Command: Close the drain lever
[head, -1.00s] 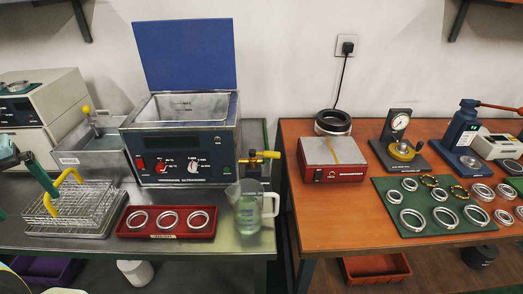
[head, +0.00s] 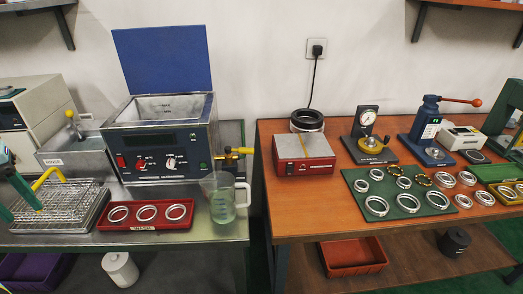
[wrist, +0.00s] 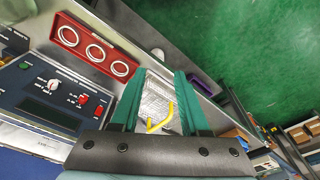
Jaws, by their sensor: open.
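The ultrasonic cleaner (head: 160,150) stands on the left bench with its blue lid up. Its drain valve, with a yellow lever (head: 241,150), sticks out of the tank's right side. The lever looks roughly level, but its exact angle is too small to tell. A clear beaker (head: 222,208) with pale green liquid stands below the valve. My gripper's teal fingers (head: 18,190) show at the left edge of the head view, near the wire basket. In the wrist view my gripper (wrist: 160,82) is open, with nothing held.
The wire basket (head: 60,208) with a yellow handle sits at the bench's left. A red tray (head: 148,222) with three rings lies before the cleaner. A gap separates this bench from the wooden bench (head: 300,188) at right. Green floor (wrist: 230,35) shows clear in the wrist view.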

